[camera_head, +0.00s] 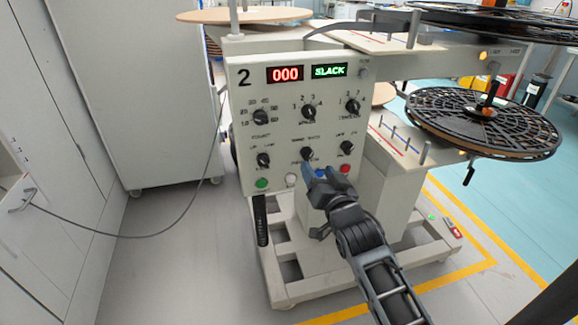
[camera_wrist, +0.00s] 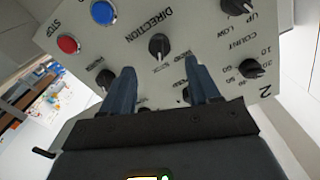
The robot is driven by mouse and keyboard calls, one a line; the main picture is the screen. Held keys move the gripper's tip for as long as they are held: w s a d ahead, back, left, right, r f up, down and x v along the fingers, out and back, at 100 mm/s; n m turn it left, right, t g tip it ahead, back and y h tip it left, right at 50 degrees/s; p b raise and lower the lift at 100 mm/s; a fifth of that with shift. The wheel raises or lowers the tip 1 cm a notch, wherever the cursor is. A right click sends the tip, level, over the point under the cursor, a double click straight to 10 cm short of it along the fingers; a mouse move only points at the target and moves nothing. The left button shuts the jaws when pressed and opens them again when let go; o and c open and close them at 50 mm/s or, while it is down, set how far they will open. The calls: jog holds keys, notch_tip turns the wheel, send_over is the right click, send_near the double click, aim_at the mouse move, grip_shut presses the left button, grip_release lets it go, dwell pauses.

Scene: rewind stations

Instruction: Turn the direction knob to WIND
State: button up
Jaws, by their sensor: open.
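The direction knob (camera_wrist: 158,45) is a small black knob on the cream panel, with the word DIRECTION beside it, upside down in the wrist view. In the head view it is the middle knob (camera_head: 306,153) of the lower row. A pale mark shows on it, but I cannot read the setting. My gripper (camera_wrist: 159,64) is open and empty, its two blue-grey fingers pointing at the panel on either side of the knob's line. In the head view the fingertips (camera_head: 318,172) overlap the panel just below the knob. I cannot tell whether they touch it.
The panel also carries other black knobs, such as the count knob (camera_wrist: 250,68), a red STOP button (camera_wrist: 67,43) and a blue button (camera_wrist: 102,12) close by. Its displays read 000 and SLACK (camera_head: 329,71).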

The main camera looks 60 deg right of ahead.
aim_at(309, 157)
jog(key=shift+x, duration=3.5)
jog(key=shift+c, duration=0.4)
jog(key=c, duration=1)
jog(key=shift+o, duration=0.2)
jog(key=shift+n+p, duration=0.3)
jog(key=shift+n, duration=0.1)
jog(key=n, duration=0.5)
jog(key=shift+w+a+n, duration=0.1)
jog(key=shift+n, duration=0.3)
jog(key=n, duration=0.5)
jog(key=shift+p, duration=0.4)
jog(key=shift+n, duration=0.3)
